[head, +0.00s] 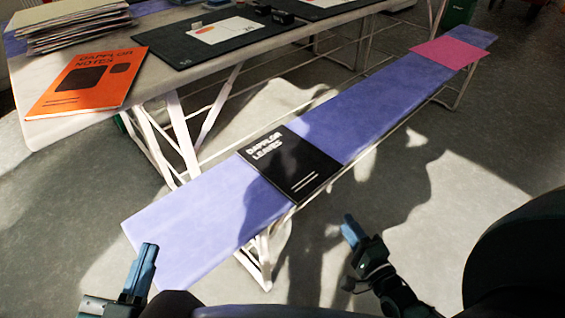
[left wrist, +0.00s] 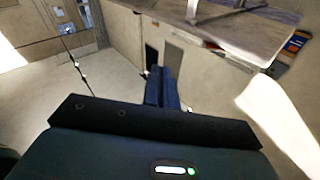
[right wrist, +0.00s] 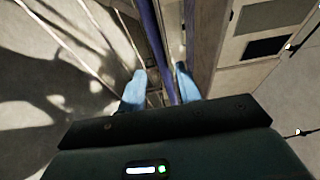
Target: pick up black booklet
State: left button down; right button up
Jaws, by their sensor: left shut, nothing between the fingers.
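The black booklet (head: 308,178), with white lettering reading roughly "Dapplor Leaves", lies flat on the blue-topped bench (head: 195,215) in the head view. Its near edge reaches the bench's front edge. My left gripper (head: 149,248) is at the lower left, apart from the booklet, near the bench's left end. Its blue fingers are together and empty in the left wrist view (left wrist: 162,75). My right gripper (head: 348,222) is to the right of and nearer than the booklet, apart from it. Its fingers stand apart in the right wrist view (right wrist: 158,80). I cannot make out the booklet in either wrist view.
A pink sheet (head: 449,52) lies toward the bench's far end. The table (head: 150,37) behind holds an orange booklet (head: 75,93), a paper stack (head: 72,30) and dark mats (head: 170,50). The bench is bare on both sides of the black booklet.

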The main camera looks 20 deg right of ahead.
jog(key=b, duration=0.2)
send_near(323, 184)
jog(key=w, duration=0.3)
jog(key=w+b, duration=0.1)
jog(key=w, duration=0.3)
jog(key=shift+f, duration=0.15)
jog(key=shift+w+b, duration=0.3)
jog(key=shift+w, duration=0.2)
jog(key=c, duration=0.6)
jog(key=shift+c, duration=0.6)
pick_arm(q)
jog(key=shift+d+n+h, duration=0.3)
jog(key=shift+d+n, duration=0.1)
pick_arm(e)
grip_shut()
pick_arm(q)
jog(key=shift+f, duration=0.1)
